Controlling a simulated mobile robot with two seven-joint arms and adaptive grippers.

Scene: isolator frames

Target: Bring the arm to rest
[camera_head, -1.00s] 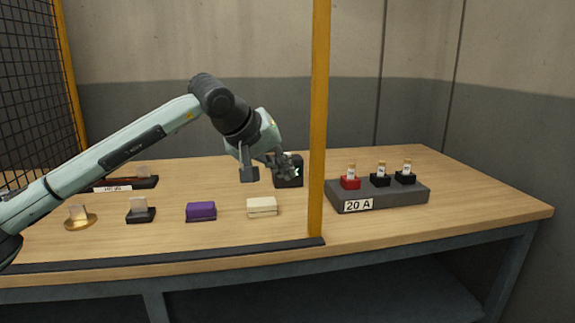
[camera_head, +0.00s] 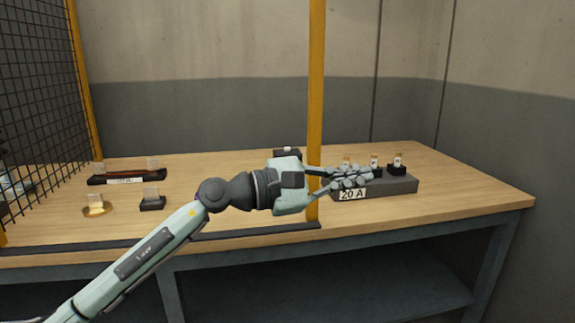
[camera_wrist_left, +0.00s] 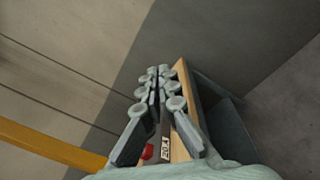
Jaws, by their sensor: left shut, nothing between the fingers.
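My left arm reaches in from the lower left in the head view. Its gripper (camera_head: 368,175) lies roughly level, pointing right, and overlaps the grey block (camera_head: 404,186) labelled 20 A in the picture. The fingers are shut with nothing between them. The wrist view shows the two fingers (camera_wrist_left: 158,72) together, with a red holder (camera_wrist_left: 147,152) and the block's label (camera_wrist_left: 166,150) seen past them. In the head view the gripper hides part of the block and the red holder. I cannot tell the gap between gripper and block. My right gripper is not in view.
On the wooden table (camera_head: 460,195) are a brass disc holder (camera_head: 96,207), a black holder (camera_head: 152,202) and a long dark holder (camera_head: 126,177). A mesh panel (camera_head: 38,90) stands at left. The table's right end is clear.

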